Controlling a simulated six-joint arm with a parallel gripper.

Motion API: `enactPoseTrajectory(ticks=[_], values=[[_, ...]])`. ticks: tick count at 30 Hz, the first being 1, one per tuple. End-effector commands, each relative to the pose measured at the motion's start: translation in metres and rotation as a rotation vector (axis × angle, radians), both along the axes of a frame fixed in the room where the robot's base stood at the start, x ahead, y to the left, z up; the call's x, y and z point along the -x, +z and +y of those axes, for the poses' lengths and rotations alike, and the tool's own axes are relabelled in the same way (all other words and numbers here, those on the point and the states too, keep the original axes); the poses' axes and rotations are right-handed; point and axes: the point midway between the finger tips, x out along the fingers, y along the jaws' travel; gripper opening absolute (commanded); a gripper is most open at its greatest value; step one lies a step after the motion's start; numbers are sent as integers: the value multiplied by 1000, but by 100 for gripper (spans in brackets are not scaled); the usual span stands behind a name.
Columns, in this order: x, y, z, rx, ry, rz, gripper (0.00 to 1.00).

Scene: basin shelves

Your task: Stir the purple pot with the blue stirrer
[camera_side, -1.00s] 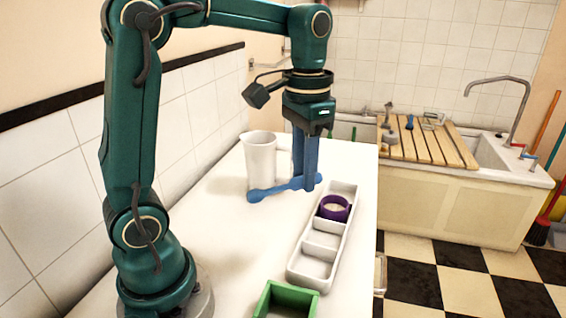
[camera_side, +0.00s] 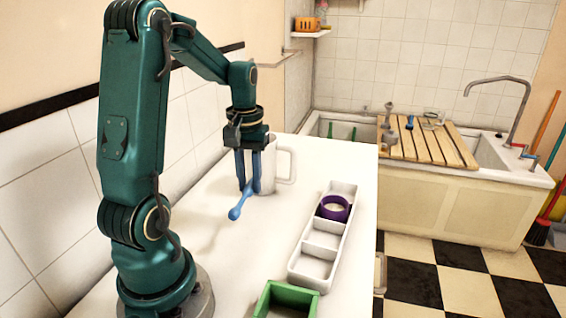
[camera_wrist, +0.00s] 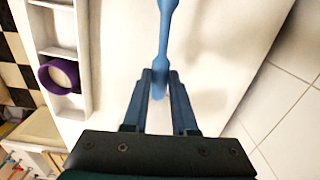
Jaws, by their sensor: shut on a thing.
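The blue stirrer (camera_side: 240,207) is held in my gripper (camera_side: 248,190), which is shut on it above the white table. In the side view its rounded end points down and toward the camera. In the wrist view the stirrer (camera_wrist: 164,40) runs up from between the fingers (camera_wrist: 159,100). The purple pot (camera_side: 334,213) sits in a far compartment of the white divided tray, to the right of my gripper. It also shows at the left of the wrist view (camera_wrist: 44,78). The stirrer is apart from the pot.
A white pitcher (camera_side: 284,150) stands just behind my gripper. The white tray (camera_side: 294,264) has empty nearer compartments. A green box (camera_side: 265,300) is at the front edge of view. A tiled wall lies on the left; the table between stirrer and tray is clear.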

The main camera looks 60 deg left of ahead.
Motion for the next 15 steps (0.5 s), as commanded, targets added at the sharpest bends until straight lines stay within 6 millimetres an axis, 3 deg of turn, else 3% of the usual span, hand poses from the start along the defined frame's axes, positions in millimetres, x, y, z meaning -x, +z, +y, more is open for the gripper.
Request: enactPoseTrajectory(ticks=[5, 15], values=[[2, -7, 3, 2, 15, 2, 0], [2, -43, 2, 4, 12, 4, 0]])
